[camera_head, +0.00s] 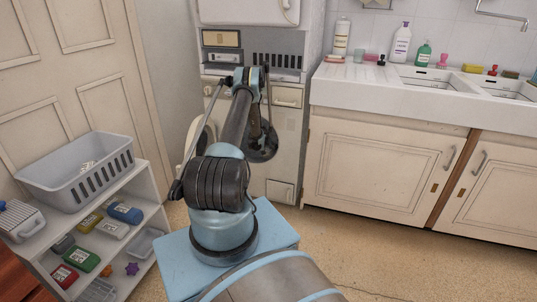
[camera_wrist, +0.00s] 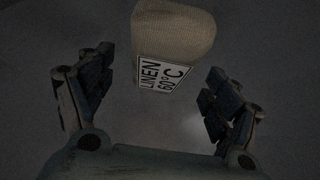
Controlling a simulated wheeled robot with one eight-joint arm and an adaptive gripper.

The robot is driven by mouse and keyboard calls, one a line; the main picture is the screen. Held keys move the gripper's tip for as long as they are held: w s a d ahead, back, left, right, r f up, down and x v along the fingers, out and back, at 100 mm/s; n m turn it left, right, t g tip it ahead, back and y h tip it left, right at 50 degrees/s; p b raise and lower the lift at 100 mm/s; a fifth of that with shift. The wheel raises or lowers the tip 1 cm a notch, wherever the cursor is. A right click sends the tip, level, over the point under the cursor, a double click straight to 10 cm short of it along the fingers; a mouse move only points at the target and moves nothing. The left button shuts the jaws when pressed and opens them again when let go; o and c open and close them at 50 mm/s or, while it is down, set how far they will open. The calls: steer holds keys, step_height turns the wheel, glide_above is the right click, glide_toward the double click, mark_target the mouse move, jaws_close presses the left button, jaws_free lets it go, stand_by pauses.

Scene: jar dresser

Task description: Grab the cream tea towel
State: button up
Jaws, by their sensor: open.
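The cream tea towel (camera_wrist: 178,32) shows at the top middle of the wrist view as a rounded, woven bundle. A white label on it reads "LINEN 60°C". My gripper (camera_wrist: 160,75) is open, with one finger on each side of the picture. The towel lies ahead, between the line of the fingers. I see no finger touching it. The surroundings in the wrist view are dark grey. In the head view my arm reaches to a dark round opening (camera_head: 267,150) in the white machine. The towel is hidden in that view.
The machine's round door (camera_head: 197,142) stands open at the left of the opening. A shelf unit (camera_head: 150,212) with a grey basket (camera_head: 62,183) stands at left. A sink counter (camera_head: 350,92) with bottles and a cabinet is at right. The floor in front is clear.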

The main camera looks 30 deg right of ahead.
steer(key=shift+c, duration=0.4)
steer(key=c, duration=1.1)
